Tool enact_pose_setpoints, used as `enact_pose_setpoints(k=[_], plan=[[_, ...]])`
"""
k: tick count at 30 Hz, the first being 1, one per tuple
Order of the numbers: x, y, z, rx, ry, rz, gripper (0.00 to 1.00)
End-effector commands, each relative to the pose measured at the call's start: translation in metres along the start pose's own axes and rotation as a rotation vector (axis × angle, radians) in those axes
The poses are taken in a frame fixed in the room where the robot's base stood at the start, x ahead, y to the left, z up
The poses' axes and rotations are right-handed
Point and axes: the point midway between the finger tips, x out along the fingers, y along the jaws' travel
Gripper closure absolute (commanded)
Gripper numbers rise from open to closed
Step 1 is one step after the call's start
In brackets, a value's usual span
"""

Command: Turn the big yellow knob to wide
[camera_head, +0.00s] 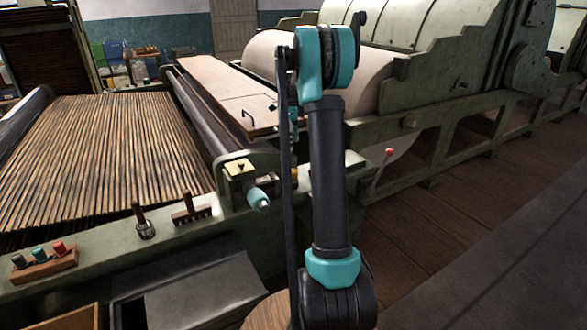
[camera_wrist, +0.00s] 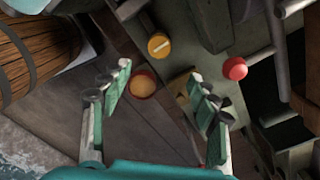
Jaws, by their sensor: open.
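A round yellow knob (camera_wrist: 158,45) with a pale pointer line sits on the green machine frame, beyond my fingertips in the wrist view. A small yellow patch (camera_head: 294,177), perhaps the same knob, shows beside my arm in the head view. My gripper (camera_wrist: 161,80) is open and empty, its two green fingers spread wide. The knob lies apart from the fingers, between them in the picture and past the tips. No scale or "wide" mark can be read. In the head view my arm hides most of the gripper.
A red ball handle (camera_wrist: 235,68) on a rod stands right of the yellow knob; a red ball (camera_head: 389,152) also shows in the head view. A round orange-filled container (camera_wrist: 143,84) appears between the fingers. A slatted bed (camera_head: 110,150) lies left. Floor at right is clear.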

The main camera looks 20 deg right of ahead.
Motion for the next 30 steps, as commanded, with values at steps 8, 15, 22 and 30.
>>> enact_pose_setpoints(k=[8, 15, 22, 30], plan=[[0.057, 0.0, 0.0, -0.001, 0.0, 0.0, 0.39], [0.101, 0.0, 0.0, -0.002, 0.0, 0.0, 0.39], [0.127, 0.0, 0.0, -0.002, 0.0, 0.0, 0.39], [0.133, 0.0, 0.0, -0.002, 0.0, 0.0, 0.39]])
